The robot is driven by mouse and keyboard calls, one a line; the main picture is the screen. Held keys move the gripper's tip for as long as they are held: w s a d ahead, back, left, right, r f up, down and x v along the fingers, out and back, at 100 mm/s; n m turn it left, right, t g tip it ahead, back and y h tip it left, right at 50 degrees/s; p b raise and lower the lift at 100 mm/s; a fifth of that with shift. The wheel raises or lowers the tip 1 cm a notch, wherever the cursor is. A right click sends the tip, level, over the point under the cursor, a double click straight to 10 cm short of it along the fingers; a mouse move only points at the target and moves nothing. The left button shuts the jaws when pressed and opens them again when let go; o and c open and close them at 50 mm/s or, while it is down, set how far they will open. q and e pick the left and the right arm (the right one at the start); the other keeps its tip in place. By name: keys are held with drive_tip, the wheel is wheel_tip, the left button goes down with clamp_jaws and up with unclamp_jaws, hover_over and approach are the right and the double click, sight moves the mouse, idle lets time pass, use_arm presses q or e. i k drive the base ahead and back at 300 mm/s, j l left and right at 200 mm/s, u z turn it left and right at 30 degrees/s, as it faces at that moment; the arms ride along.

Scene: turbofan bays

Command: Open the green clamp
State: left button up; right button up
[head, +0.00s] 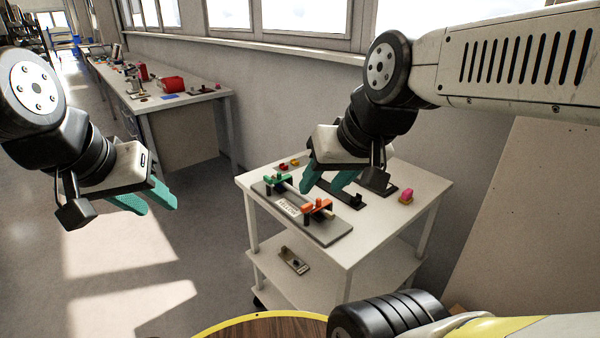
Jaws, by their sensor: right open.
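The green clamp (277,183) stands on the left end of a grey plate (327,236) on a white cart. An orange clamp (318,206) stands on the same plate, nearer to me, with a white label (288,207) between them. I cannot tell whether the green clamp is open or shut. My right gripper (319,191) has teal fingers pointing down, spread and empty. In the picture it is just right of the green clamp, apart from it. My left gripper (158,208) hangs over the floor, left of the cart, open and empty.
The white cart (425,186) also carries dark fixtures (345,197), a pink block (406,195) and small red and yellow pieces (289,164). A small part (294,260) lies on its lower shelf. A long bench (190,98) runs along the wall. The floor at left is clear.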

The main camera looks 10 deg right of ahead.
sight(279, 178)
drive_tip(key=z, duration=0.3)
drive_tip(key=i+j+z, duration=0.2)
drive_tip(key=j, duration=0.2)
drive_tip(key=i+j+z, duration=0.2)
drive_tip(key=j, duration=0.25)
drive_tip(key=j+z, duration=0.15)
drive_tip(key=j, duration=0.3)
